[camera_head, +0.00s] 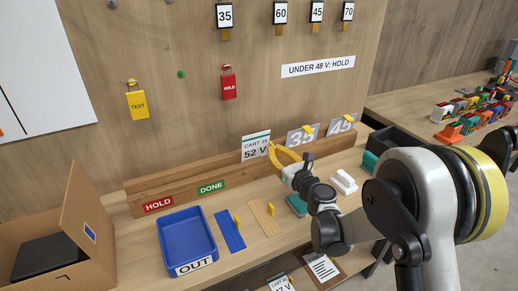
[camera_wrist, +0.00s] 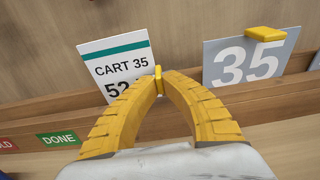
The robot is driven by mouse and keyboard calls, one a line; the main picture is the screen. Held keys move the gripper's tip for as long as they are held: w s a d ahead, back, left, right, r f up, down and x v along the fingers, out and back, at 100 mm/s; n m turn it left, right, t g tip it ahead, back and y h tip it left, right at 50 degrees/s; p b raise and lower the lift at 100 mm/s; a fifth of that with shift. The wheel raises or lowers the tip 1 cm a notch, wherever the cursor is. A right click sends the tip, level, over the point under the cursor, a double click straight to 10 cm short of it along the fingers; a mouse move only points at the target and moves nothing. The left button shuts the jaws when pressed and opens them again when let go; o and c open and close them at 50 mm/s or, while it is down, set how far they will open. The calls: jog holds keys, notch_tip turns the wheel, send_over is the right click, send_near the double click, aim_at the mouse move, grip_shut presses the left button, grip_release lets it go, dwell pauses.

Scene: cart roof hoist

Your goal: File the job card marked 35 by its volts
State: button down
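The job card (camera_head: 255,147) is white with a green stripe and reads CART 35, 52 V. It is upright but slightly tilted at the wooden rail (camera_head: 150,186); I cannot tell whether its lower edge sits in the rail. In the wrist view the card (camera_wrist: 112,66) has its lower part behind my left finger. My gripper (camera_wrist: 158,80) has its yellow fingertips together on a small yellow tab at the card's right edge. The gripper (camera_head: 272,148) also shows in the head view. A red HOLD label (camera_head: 158,203) and a green DONE label (camera_head: 211,187) mark the rail's left part.
A sign (camera_head: 318,66) reads UNDER 48 V: HOLD. Grey plates marked 35 (camera_head: 301,138) and 45 (camera_head: 343,125) stand right of the card. A blue OUT tray (camera_head: 187,264), blue strip (camera_head: 229,230) and tan strip (camera_head: 262,217) lie in front. An open cardboard box (camera_head: 88,215) stands left.

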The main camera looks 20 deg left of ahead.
jog(key=shift+r, duration=0.1)
jog(key=shift+r+p, duration=0.85)
jog(key=shift+r, duration=0.85)
jog(key=shift+d, duration=0.1)
jog(key=shift+s+d+r+p, duration=0.45)
jog(key=shift+s+d+r, duration=0.55)
jog(key=shift+r, duration=0.25)
jog(key=shift+d, duration=0.1)
